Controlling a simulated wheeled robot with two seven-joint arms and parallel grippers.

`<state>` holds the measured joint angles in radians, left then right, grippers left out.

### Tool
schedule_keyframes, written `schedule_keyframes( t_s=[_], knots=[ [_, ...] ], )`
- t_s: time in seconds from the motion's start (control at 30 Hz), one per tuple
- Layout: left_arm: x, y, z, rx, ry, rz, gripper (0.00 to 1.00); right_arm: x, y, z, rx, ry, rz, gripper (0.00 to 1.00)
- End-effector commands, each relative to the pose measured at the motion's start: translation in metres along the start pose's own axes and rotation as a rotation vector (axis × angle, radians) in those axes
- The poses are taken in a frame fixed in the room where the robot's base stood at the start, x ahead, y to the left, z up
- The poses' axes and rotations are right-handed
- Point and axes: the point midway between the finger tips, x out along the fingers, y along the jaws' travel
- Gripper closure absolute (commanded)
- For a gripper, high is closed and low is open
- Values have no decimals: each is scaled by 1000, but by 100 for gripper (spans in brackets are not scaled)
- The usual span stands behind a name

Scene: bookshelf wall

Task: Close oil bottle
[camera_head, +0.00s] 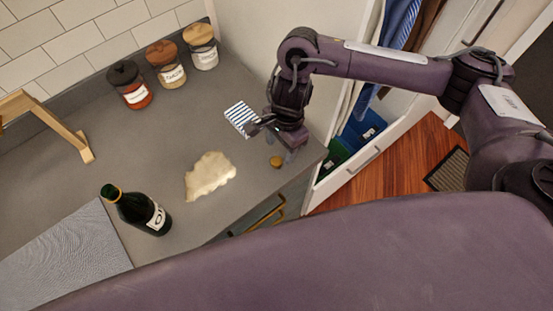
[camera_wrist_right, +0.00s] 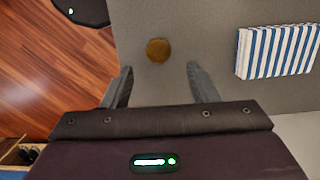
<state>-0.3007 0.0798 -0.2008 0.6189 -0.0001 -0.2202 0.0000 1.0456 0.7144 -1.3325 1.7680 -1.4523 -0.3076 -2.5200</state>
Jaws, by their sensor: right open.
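The dark green oil bottle (camera_head: 138,209) stands on the grey counter at the left of the head view, its pale label facing the front right. A small round brown-gold cap (camera_head: 276,162) lies on the counter near its front right edge. My right gripper (camera_head: 270,140) is above the counter close to the cap. In the right wrist view the gripper (camera_wrist_right: 160,85) has its fingers wide apart and empty, and the cap (camera_wrist_right: 158,50) lies beyond the fingertips, between their lines. My left gripper is not in view.
A blue-and-white striped cloth (camera_head: 241,118) lies beside my right gripper. A pale spill-like patch (camera_head: 210,176) is between bottle and cap. Several lidded jars (camera_head: 166,64) stand at the back, with a wooden stand (camera_head: 78,140) at left. A grey board (camera_head: 65,256) lies at front left.

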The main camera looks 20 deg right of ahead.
Motion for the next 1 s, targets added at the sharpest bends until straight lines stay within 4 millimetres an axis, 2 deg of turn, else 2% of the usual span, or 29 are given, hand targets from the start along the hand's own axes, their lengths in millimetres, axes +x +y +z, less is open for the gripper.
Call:
schedule_keyframes(
  t_s=[0.17,0.33,0.7,1.0],
  knots=[
    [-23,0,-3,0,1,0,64,20,4,9,2,-1,7,46],
    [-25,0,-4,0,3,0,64,42,3,7,2,0,3,46],
    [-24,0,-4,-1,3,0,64,46,2,7,1,0,0,46],
    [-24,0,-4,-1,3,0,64,46,2,7,1,0,0,84]
  ],
)
